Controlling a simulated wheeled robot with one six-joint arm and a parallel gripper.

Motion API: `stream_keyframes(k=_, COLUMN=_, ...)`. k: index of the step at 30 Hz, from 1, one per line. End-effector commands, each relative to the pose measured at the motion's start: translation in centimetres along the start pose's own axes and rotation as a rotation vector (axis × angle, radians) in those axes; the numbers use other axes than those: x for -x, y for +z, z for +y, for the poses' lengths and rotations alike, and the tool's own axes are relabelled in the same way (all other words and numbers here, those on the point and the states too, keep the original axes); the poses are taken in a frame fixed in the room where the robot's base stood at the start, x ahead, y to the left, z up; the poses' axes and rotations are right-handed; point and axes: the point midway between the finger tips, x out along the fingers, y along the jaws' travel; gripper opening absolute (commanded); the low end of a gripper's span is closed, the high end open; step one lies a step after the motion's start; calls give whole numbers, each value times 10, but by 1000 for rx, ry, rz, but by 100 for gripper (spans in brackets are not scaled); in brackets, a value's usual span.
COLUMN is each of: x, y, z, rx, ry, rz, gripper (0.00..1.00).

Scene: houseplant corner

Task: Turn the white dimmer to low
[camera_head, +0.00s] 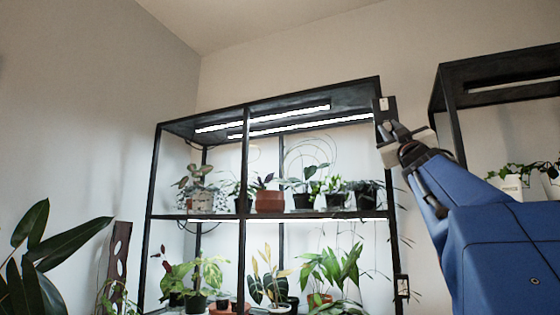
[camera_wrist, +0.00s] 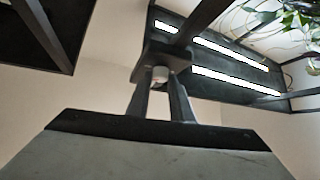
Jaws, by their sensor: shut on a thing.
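The white dimmer (camera_wrist: 160,73) is a small pale knob on a dark box (camera_wrist: 168,54), seen in the wrist view. My gripper (camera_wrist: 160,88) has one finger on each side of the knob and is shut on it. In the head view my gripper (camera_head: 390,128) reaches from the right to the dark box (camera_head: 384,105) at the upper right post of the plant shelf (camera_head: 247,165). The knob itself is hidden or too small to tell there. Two light bars (camera_head: 265,118) under the shelf's top are lit bright white.
A second small box (camera_head: 403,287) sits lower on the same post. Potted plants fill both shelf levels, with thin leaves sticking out past the right post. Another dark shelf (camera_head: 500,75) with white pots (camera_head: 512,186) stands at the right. A large leafy plant (camera_head: 40,255) is at lower left.

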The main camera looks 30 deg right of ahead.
Motion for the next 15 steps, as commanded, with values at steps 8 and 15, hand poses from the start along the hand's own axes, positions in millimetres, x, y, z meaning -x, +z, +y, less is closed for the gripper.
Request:
stream_keyframes(k=8, x=0, y=0, z=4, rx=87, ry=-83, rz=-7, gripper=0)
stream_keyframes(k=15, x=0, y=0, z=6, rx=168, ry=-166, rz=-14, gripper=0)
